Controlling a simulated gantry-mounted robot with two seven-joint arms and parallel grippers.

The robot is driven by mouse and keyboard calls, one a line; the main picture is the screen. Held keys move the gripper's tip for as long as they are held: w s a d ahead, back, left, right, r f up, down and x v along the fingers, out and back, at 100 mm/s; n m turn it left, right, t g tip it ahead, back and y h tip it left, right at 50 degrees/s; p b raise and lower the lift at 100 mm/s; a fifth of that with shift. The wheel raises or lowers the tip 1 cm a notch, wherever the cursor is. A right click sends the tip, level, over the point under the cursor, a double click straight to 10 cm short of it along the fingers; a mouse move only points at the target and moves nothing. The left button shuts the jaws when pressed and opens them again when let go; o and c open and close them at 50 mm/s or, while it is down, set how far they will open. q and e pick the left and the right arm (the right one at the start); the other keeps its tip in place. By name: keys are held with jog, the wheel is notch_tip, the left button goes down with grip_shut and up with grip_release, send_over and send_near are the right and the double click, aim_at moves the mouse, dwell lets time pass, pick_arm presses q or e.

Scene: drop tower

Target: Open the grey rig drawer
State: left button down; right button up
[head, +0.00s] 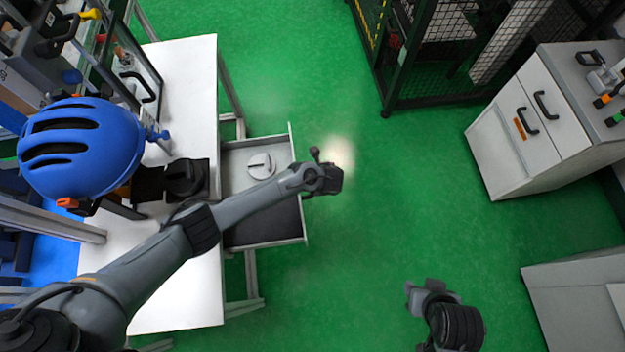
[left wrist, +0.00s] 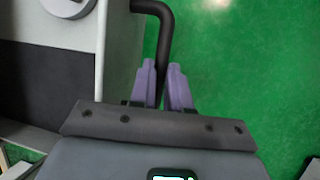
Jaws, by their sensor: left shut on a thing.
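The grey rig drawer (head: 290,150) sticks out from the right side of the white table in the head view, with its inside showing. A round light-grey piece (head: 262,166) lies in it; its edge also shows in the left wrist view (left wrist: 68,5). My left gripper (head: 328,180) is at the drawer's outer front. In the left wrist view its purple fingers (left wrist: 163,88) are closed around the drawer's black bar handle (left wrist: 165,35). In the head view my arm hides the handle. My right gripper (head: 424,292) hangs over the green floor, away from the drawer; its finger opening is unclear.
The white table (head: 185,80) carries a blue helmet (head: 80,145) and a black block (head: 186,178). A grey cabinet (head: 530,125) with black handles stands at right, a dark mesh cage (head: 435,60) at the back. The floor right of the drawer is clear.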

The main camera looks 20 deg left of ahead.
pick_arm(q)
jog(key=c, duration=1.1)
grip_release()
jog(key=shift+r, duration=0.15)
jog(key=p+v, duration=0.4)
jog(key=v, duration=0.6)
jog(key=shift+r+p, duration=0.25)
jog(key=shift+p, duration=0.15)
jog(key=shift+s+d, duration=0.1)
jog(key=shift+s, duration=0.05)
